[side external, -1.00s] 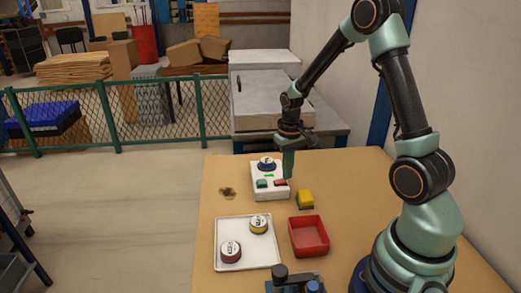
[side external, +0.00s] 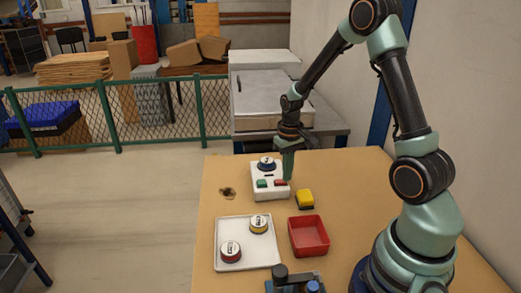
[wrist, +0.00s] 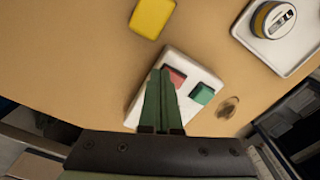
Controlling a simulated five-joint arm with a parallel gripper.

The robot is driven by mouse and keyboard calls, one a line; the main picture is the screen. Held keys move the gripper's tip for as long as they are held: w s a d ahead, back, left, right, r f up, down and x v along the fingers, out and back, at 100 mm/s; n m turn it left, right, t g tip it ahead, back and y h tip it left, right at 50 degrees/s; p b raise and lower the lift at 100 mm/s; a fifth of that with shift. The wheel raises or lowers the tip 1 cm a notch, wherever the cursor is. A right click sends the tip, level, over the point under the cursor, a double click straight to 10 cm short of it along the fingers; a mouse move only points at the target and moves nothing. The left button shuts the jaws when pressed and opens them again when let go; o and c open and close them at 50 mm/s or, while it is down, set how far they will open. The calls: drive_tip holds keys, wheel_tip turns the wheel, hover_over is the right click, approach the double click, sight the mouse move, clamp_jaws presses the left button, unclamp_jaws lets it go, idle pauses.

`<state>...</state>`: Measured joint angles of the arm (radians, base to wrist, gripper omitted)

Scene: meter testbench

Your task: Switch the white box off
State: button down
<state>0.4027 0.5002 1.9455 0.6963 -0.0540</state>
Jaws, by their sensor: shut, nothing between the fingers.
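The white box (side external: 268,195) stands on the wooden table, with a green button (side external: 262,183) and a red button (side external: 279,183) on its front part. A small dark indicator strip (side external: 269,175) lies behind the buttons, and a round meter (side external: 267,163) with a dark blue base sits at its back. My gripper (side external: 287,178) is shut and empty, pointing down at the red-button side. In the wrist view, the shut fingertips (wrist: 161,72) overlap the left edge of the red button (wrist: 177,77); the green button (wrist: 202,94) is clear of them.
A yellow block (side external: 305,199) sits just right of the box. A red bin (side external: 325,236) and a white tray (side external: 222,246) with two round meters stand nearer the camera. A dark round mark (side external: 228,192) lies on the table left of the box.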

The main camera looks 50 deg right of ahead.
idle(0.4)
wheel_tip(320, 180, up, 6)
idle(1.1)
drive_tip(key=shift+a+r, duration=0.15)
drive_tip(key=shift+r, duration=0.1)
drive_tip(key=s+a+r+n+t, duration=0.2)
drive_tip(key=s+a+r, duration=0.2)
drive_tip(key=a+r, duration=0.2)
drive_tip(key=s+a+r+n+t, duration=0.2)
drive_tip(key=s+a+r+t, duration=0.1)
drive_tip(key=a+r, duration=0.4)
drive_tip(key=shift+s+a+r+t, duration=0.3)
drive_tip(key=shift+s+a, duration=0.2)
drive_tip(key=shift+a, duration=0.6)
